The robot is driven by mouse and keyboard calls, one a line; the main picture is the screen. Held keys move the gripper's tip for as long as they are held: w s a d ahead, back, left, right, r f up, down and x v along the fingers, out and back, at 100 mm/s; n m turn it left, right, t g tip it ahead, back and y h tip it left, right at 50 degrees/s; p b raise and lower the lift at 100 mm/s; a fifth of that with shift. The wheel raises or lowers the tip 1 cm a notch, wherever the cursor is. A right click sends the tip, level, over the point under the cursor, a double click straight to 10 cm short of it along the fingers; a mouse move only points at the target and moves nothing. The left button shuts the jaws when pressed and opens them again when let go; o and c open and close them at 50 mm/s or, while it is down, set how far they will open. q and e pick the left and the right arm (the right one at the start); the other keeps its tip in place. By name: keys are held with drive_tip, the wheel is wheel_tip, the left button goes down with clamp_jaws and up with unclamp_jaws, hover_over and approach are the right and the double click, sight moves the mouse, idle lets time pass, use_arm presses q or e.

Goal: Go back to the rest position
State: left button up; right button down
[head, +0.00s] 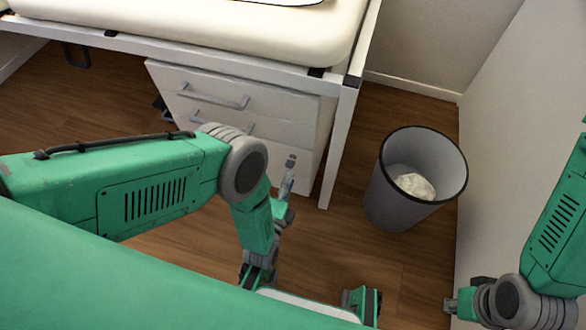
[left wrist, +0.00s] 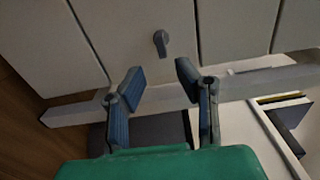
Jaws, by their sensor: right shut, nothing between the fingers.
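My left arm comes in from the left and bends down at its grey elbow. My left gripper (head: 287,184) is in front of the white drawer unit (head: 305,108), low and near its right side. In the left wrist view my left gripper (left wrist: 160,78) is open, its two blue-padded fingers apart with nothing between them. A small grey knob (left wrist: 160,42) on a pale panel shows beyond the fingertips. My right arm is at the right edge; my right gripper (head: 451,304) shows only as a small end piece low at the right, shut and empty.
A grey waste bin (head: 408,218) with crumpled white paper (head: 415,186) stands right of the drawers. A white desk (head: 341,130) is above them, its leg close to my left gripper. A pale wall (head: 505,130) bounds the right. Wooden floor (head: 350,245) is bare between drawers and bin.

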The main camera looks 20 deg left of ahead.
use_arm(q)
drive_tip(key=shift+s, duration=1.25)
drive_tip(key=shift+a, duration=0.1)
drive_tip(key=s+a+n+g, duration=0.3)
drive_tip(key=a+n+g, duration=0.5)
drive_tip(key=a+g, duration=0.15)
drive_tip(key=s+a+r+n+g, duration=0.35)
drive_tip(key=s+r+n, duration=0.2)
drive_tip(key=s, duration=0.35)
drive_tip(key=s+a+r+n+g, duration=0.2)
drive_tip(key=s+r+n+g, duration=0.3)
drive_tip(key=s+r, duration=0.3)
wheel_tip(320, 180, up, 15)
drive_tip(key=p, duration=1.7)
drive_tip(key=shift+s+t+y, duration=0.3)
drive_tip(key=shift+s, duration=0.05)
drive_tip(key=shift+d+m, duration=0.1)
drive_tip(key=shift+m, duration=0.15)
